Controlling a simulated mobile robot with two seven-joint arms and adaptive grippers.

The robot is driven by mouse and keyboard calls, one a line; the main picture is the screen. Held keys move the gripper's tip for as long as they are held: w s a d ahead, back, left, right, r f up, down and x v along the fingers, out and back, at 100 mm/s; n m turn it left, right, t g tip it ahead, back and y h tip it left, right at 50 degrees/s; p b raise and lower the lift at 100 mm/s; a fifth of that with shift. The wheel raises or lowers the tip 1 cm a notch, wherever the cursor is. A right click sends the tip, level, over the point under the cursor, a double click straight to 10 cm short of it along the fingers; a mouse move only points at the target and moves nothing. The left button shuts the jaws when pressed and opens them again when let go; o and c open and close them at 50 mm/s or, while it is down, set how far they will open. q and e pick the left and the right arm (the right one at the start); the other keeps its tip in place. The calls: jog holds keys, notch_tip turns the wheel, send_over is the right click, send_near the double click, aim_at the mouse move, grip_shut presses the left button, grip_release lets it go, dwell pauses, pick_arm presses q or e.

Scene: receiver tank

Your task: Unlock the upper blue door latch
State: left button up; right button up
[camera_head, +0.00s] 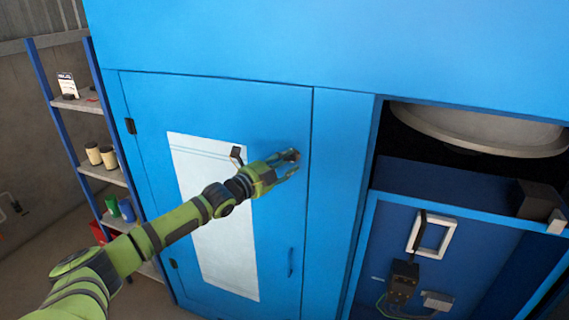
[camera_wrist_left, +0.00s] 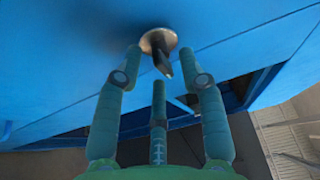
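The blue door (camera_head: 285,215) is closed on the front of the blue cabinet and carries a white panel. The upper latch (camera_wrist_left: 158,42) shows in the left wrist view as a round metallic base with a dark, pointed tab on the blue surface. My left gripper (camera_head: 292,160) is at the door's upper right, where its fingers mostly hide the latch in the head view. In the wrist view the left gripper (camera_wrist_left: 161,62) has its fingers spread on either side of the latch, with gaps to the tab. My right gripper is not in view.
A lower dark handle (camera_head: 291,262) sits on the door's right edge. Hinges line its left side. A blue shelf rack (camera_head: 92,103) with cans stands at the left. An open bay with a control box (camera_head: 403,280) and a large round tank (camera_head: 480,130) is at the right.

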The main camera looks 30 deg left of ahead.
pick_arm(q)
grip_shut()
